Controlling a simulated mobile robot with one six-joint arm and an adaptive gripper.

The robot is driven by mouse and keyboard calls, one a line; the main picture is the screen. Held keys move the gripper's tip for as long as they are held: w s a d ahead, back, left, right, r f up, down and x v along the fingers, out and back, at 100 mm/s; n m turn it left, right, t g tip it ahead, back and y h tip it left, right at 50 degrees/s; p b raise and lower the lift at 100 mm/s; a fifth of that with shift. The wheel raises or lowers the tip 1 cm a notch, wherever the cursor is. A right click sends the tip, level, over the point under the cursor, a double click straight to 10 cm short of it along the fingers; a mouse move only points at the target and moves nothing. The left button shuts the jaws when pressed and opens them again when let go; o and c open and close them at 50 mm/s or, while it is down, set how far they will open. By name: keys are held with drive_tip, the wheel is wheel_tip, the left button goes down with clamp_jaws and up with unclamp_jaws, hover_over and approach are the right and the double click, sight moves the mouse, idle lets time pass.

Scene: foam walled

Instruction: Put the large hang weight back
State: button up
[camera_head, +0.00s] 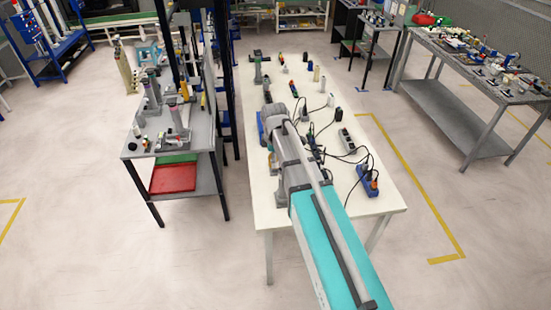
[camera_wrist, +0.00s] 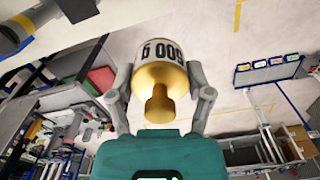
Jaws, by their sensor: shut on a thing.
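The large hang weight (camera_wrist: 161,76) is a brass-gold cylinder with a narrower knob and a white band with black lettering that appears upside down. It is in the wrist view, at the centre. My gripper (camera_wrist: 160,88) has its two grey fingers closed on the weight's sides. The weight hangs in the air, with floor showing behind it. In the head view my arm reaches over the white table (camera_head: 265,214). I cannot make out the weight or the fingertips there.
The white table carries several small items, black cables and a blue power strip (camera_head: 367,182). A grey shelf table (camera_head: 141,153) with a red tray (camera_head: 172,179) stands to the left, beside dark posts. A cluttered grey workbench (camera_head: 433,44) stands at right. Floor between is clear.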

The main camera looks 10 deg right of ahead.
wheel_tip(320, 180, down, 19)
drive_tip(key=b, duration=1.8)
drive_tip(key=shift+r+b, duration=0.2)
drive_tip(key=shift+b, duration=0.1)
drive_tip(key=shift+s+d, duration=0.1)
drive_tip(key=shift+d, duration=0.05)
